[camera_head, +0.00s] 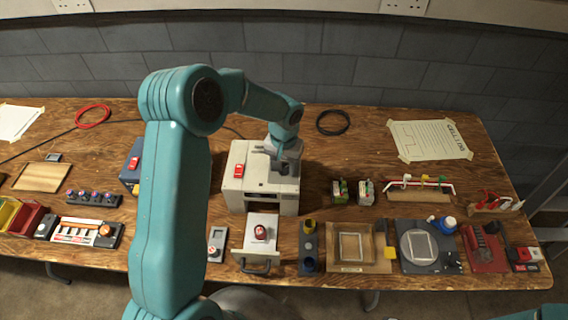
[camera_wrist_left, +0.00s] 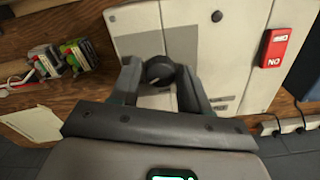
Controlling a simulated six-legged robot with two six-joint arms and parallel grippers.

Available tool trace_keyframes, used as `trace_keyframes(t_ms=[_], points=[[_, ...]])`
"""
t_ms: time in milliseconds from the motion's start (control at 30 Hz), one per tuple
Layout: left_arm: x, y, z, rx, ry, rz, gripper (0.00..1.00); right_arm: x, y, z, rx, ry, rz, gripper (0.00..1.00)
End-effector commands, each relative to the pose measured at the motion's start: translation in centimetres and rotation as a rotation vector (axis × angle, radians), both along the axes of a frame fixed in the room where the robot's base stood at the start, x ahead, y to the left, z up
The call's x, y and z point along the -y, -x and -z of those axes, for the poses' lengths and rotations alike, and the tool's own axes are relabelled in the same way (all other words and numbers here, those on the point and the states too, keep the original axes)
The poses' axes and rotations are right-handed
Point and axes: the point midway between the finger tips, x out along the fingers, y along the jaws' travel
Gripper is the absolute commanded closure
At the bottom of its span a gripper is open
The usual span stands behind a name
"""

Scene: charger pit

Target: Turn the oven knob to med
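The oven is a white box (camera_head: 237,195) at the middle of the bench in the head view; its top panel also shows in the left wrist view (camera_wrist_left: 235,50). Its round dark knob (camera_wrist_left: 160,72) has a pale pointer line and stands on the panel. My left gripper (camera_head: 283,168) is over the oven's top and hides the knob in the head view. In the left wrist view the left gripper (camera_wrist_left: 160,78) is open, with one finger on each side of the knob and small gaps between. The setting labels are not readable. My right gripper is not in view.
A red switch (camera_head: 239,171) sits on the oven's top left. An open drawer (camera_head: 275,250) at the oven's front holds a red-and-white item (camera_head: 261,233). Plug-like blocks (camera_head: 340,191) stand right of the oven. A black cable coil (camera_head: 333,122) lies behind.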

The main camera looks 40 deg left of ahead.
Motion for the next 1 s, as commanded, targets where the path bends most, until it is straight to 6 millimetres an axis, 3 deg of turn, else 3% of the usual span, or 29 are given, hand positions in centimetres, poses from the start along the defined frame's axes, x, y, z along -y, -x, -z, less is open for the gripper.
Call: trace_keyframes(t_ms=[33, 100, 133, 467, 1000], points=[[0.0, 0.0, 0.0, 0.000, 0.000, 0.000, 0.72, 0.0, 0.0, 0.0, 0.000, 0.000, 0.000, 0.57], [0.0, 0.0, 0.0, 0.000, 0.000, 0.000, 0.94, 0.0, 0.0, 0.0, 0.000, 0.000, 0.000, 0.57], [0.0, 0.0, 0.0, 0.000, 0.000, 0.000, 0.95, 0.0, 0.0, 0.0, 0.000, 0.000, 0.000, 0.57], [0.0, 0.0, 0.2, 0.001, 0.000, -0.038, 0.95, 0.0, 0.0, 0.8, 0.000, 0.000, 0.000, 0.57], [0.1, -0.1, 0.5, 0.006, 0.000, -0.454, 0.95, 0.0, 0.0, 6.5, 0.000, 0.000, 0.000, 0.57]])
